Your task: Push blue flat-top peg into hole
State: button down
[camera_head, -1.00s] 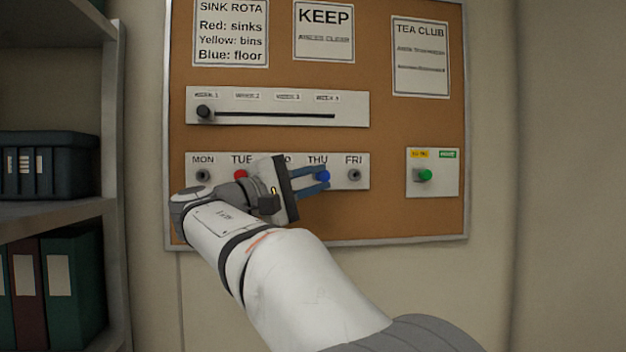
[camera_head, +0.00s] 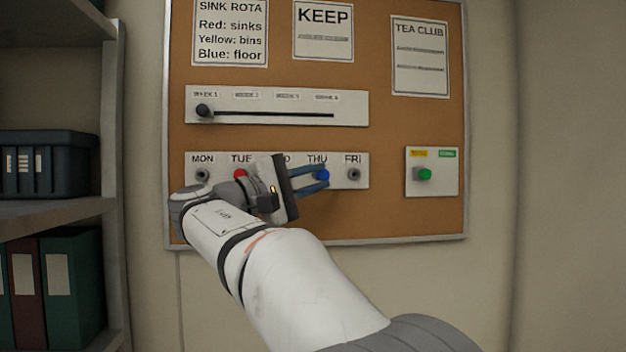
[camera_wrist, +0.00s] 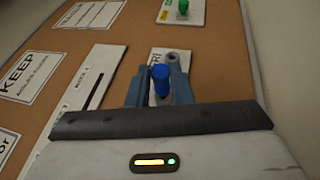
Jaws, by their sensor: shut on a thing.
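The blue flat-top peg (camera_head: 323,175) is at the THU position of the day strip (camera_head: 362,183) on the corkboard. It also shows in the wrist view (camera_wrist: 160,80), between the two blue fingers. My gripper (camera_head: 322,176) is shut on the peg, with a finger on either side of it; the fingertips also show in the wrist view (camera_wrist: 161,84). The peg's lower end and the THU hole are hidden, so I cannot tell how deep the peg sits. The FRI hole (camera_head: 354,174) is empty, just to the right of the peg.
A red peg (camera_head: 240,174) is at TUE, close to my wrist. The MON hole (camera_head: 202,175) looks empty. A slider with a black knob (camera_head: 203,111) is above the strip. A green knob (camera_head: 425,174) is on a plate at right. Shelves (camera_head: 60,212) stand at far left.

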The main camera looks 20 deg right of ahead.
jog(key=shift+w+d+p, duration=0.2)
jog(key=shift+w+p, duration=0.15)
jog(key=shift+w, duration=0.5)
dwell(1.1)
jog(key=c, duration=1.2)
grip_release()
jog(key=w+b+v, duration=0.1)
jog(key=b+v, duration=0.1)
jog(key=v, duration=0.5)
jog(key=shift+s+a, duration=0.4)
jog(key=shift+s, duration=0.1)
jog(key=shift+d+f, duration=0.1)
jog(key=shift+f, duration=0.1)
